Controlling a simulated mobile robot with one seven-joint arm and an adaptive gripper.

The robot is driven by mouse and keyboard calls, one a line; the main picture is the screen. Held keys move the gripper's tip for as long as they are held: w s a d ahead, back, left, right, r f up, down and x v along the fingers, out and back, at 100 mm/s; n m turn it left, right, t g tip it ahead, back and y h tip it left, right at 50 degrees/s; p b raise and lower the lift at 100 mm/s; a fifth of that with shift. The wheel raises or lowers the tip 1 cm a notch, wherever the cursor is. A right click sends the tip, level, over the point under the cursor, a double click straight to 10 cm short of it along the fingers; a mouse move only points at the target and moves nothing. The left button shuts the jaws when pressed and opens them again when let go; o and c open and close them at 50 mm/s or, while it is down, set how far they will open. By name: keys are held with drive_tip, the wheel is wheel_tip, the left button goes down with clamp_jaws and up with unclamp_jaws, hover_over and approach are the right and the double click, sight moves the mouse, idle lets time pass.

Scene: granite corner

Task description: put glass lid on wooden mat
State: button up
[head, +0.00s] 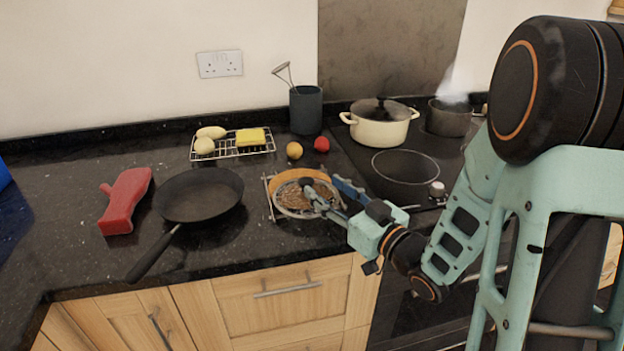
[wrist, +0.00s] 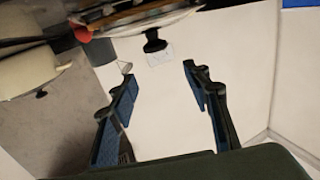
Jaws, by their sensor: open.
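The round glass lid (head: 293,206) lies over the wooden mat (head: 284,178) near the counter's front, with the mat's orange-brown edge showing behind it. The lid's dark knob shows in the wrist view (wrist: 153,41), just beyond the fingertips and between their lines. My gripper (head: 324,187) is open, low at the right side of the lid; it also shows in the wrist view (wrist: 157,75) with nothing between its fingers. The fingers partly hide the lid's right side in the head view. I cannot tell whether a fingertip touches the lid.
A black frying pan (head: 200,195) and a red object (head: 125,200) stand left of the mat. A wire rack (head: 232,149), a lemon (head: 294,150), a tomato (head: 321,144) and a utensil holder (head: 306,110) are behind. A lidded cream pot (head: 380,130) and steaming pan (head: 448,119) stand right.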

drive_tip(key=p+v, duration=0.2)
drive_tip(key=p, duration=0.1)
drive_tip(key=shift+d+r+p, duration=0.1)
drive_tip(key=shift+r+p, duration=0.1)
drive_tip(key=shift+p, duration=0.1)
drive_tip(key=shift+p+v, duration=0.85)
drive_tip(key=shift+p, duration=0.3)
drive_tip(key=shift+s+f, duration=0.1)
